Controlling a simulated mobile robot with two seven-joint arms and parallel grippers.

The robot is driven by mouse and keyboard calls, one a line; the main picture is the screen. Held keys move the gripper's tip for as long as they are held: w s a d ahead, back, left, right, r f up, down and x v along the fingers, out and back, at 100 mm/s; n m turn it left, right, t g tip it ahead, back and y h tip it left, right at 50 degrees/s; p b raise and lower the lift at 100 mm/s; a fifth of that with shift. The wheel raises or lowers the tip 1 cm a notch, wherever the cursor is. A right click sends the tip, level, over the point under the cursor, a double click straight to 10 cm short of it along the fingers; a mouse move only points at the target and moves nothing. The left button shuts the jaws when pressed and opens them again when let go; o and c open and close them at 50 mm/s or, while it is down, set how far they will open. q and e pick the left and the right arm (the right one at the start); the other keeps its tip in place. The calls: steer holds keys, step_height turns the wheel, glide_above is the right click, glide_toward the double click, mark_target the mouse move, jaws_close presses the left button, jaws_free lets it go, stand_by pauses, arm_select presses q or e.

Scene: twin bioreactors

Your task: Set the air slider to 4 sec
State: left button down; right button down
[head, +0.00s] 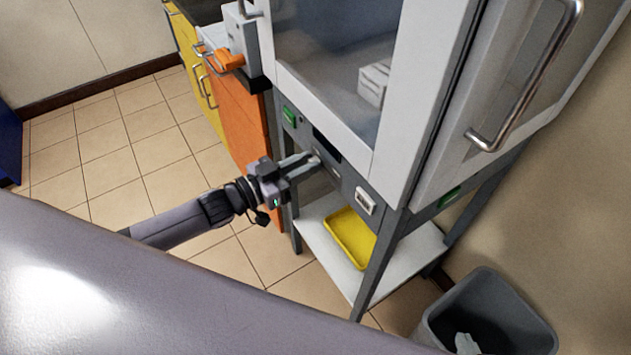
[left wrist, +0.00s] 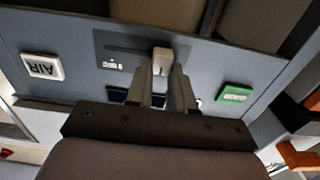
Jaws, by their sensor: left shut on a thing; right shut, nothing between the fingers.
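The air slider's pale knob (left wrist: 160,60) stands between the fingertips of my left gripper (left wrist: 166,72) in the left wrist view. The gripper is shut on it. A dark slot (left wrist: 125,48) runs from the knob to the left in that upside-down view, with small white marks (left wrist: 113,65) beside it that are too small to read. A white AIR plate (left wrist: 42,67) sits further left on the grey panel. In the head view my left gripper (head: 312,159) reaches the panel front, and the AIR plate (head: 365,201) is to its right. My right gripper is not in view.
A green button (left wrist: 234,94) is on the panel, also in the head view (head: 289,115). Above the panel is a glass-fronted cabinet (head: 340,60). Below are a white shelf (head: 322,243) and a yellow tray (head: 337,240). A grey bin (head: 440,318) stands at the lower right.

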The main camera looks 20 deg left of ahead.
arm_select(q)
steer(key=shift+w+a, duration=0.5)
steer(key=shift+a, duration=0.25)
steer(key=c, duration=1)
jaws_free()
steer(key=shift+o, duration=0.2)
steer(key=shift+s+a, duration=0.1)
steer(key=shift+s, duration=0.1)
steer(key=v, duration=0.6)
steer(key=shift+s+a, duration=0.25)
steer(key=shift+d, duration=0.1)
